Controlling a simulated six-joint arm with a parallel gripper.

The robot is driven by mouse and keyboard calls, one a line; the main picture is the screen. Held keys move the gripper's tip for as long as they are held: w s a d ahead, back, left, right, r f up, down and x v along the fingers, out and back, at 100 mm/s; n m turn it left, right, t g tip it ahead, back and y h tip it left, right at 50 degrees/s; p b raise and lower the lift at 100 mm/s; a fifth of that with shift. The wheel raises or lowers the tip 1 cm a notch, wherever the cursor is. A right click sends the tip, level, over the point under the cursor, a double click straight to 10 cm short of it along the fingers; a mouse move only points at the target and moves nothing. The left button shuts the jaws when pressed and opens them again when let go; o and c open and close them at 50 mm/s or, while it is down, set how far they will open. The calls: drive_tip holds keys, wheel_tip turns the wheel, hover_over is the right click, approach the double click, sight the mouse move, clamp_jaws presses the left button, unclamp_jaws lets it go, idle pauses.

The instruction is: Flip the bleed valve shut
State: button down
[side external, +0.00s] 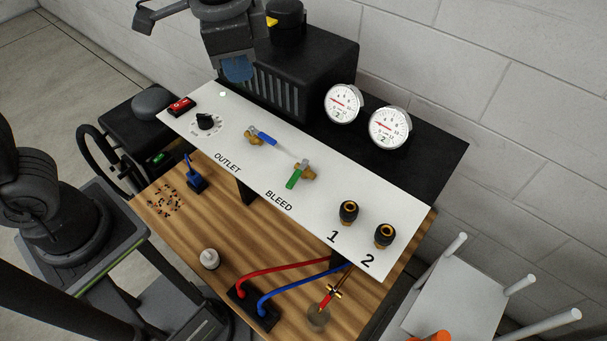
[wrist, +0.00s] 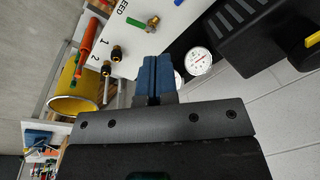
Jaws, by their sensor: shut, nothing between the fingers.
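The bleed valve (side external: 304,172) is a brass body with a green lever on the white panel (side external: 231,125), above the word BLEED. Its green lever (side external: 293,181) points down-left toward that word, crosswise to the panel's long side. In the wrist view the brass body (wrist: 153,21) and green lever (wrist: 133,22) show near the top edge, the lever pointing left. My gripper (side external: 238,68), with blue fingertips, is shut and empty above the panel's back left edge, apart from the valve. Its shut fingers (wrist: 155,78) show mid-frame in the wrist view.
The outlet valve (side external: 262,136) has a blue lever lying along the panel. A red switch (side external: 180,105) and black knob (side external: 206,121) sit at the left. Two gauges (side external: 343,103) and a black finned box (side external: 310,70) stand behind. Ports 1 and 2 (side external: 348,211) are at the right.

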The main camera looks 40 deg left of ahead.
drive_tip(key=w+d+f+m+g+y, duration=0.2)
drive_tip(key=w+d+f+m, duration=0.25)
drive_tip(key=d, duration=0.55)
drive_tip(key=m+y, duration=0.2)
drive_tip(key=m, duration=0.2)
approach(305, 200)
wheel_tip(305, 200, down, 2)
drive_tip(key=shift+w+f+n, duration=0.2)
drive_tip(key=shift+n, duration=0.05)
drive_tip(key=a, duration=0.3)
drive_tip(key=shift+s+f, duration=0.1)
drive_tip(key=shift+s, duration=0.2)
drive_tip(key=shift+s+a, duration=0.15)
drive_tip(key=shift+a, duration=0.3)
